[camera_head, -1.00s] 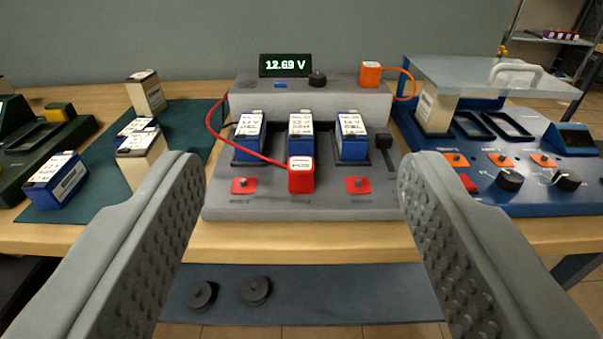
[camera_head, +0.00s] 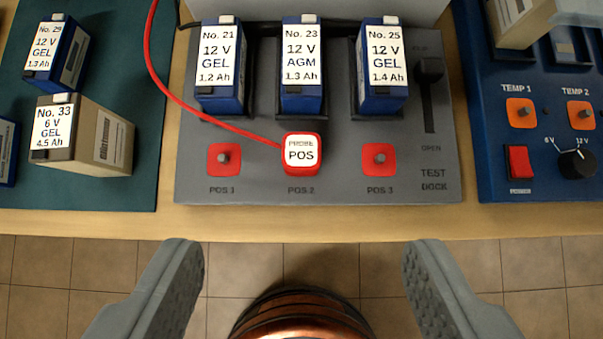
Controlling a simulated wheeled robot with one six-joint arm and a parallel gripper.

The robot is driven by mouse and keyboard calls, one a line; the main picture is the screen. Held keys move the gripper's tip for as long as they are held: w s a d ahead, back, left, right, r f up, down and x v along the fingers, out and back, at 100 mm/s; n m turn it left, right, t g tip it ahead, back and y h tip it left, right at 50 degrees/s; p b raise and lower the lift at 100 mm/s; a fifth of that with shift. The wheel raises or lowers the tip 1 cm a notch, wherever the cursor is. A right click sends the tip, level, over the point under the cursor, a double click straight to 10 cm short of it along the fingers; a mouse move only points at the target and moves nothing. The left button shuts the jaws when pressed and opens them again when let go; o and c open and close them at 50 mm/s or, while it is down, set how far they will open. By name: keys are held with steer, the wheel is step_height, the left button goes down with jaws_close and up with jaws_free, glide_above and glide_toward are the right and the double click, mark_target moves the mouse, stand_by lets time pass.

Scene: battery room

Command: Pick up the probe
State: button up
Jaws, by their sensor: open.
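The probe (camera_head: 302,153) is a red block with a white top label reading "PROBE POS". It sits at the POS 2 spot of the grey test dock (camera_head: 440,188), between the bare red POS 1 pad (camera_head: 224,159) and POS 3 pad (camera_head: 380,158). A red cable (camera_head: 185,102) runs from it to the upper left. My gripper (camera_head: 297,245) is open and empty. Its two fingers are spread wide in the lower part of the picture, below the dock's front edge in view and apart from the probe.
Batteries No. 21 (camera_head: 219,70), No. 23 (camera_head: 302,72) and No. 25 (camera_head: 382,70) stand in the dock just behind the probe. A slider (camera_head: 429,70) is at the dock's right. A blue panel (camera_head: 497,100) lies right, batteries on a green mat (camera_head: 110,190) left.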

steer(key=w+f+g, duration=0.2)
steer(key=w+g, duration=0.5)
steer(key=w, duration=0.3)
glide_toward(301, 150)
steer(key=f, duration=0.5)
steer(key=shift+w+f, duration=0.1)
steer(key=shift+w, duration=0.2)
steer(key=shift+s+f, duration=0.15)
steer(key=shift+f, duration=2.55)
steer(key=c, duration=1.2)
steer(key=shift+o, duration=0.2)
steer(key=shift+r, duration=0.1)
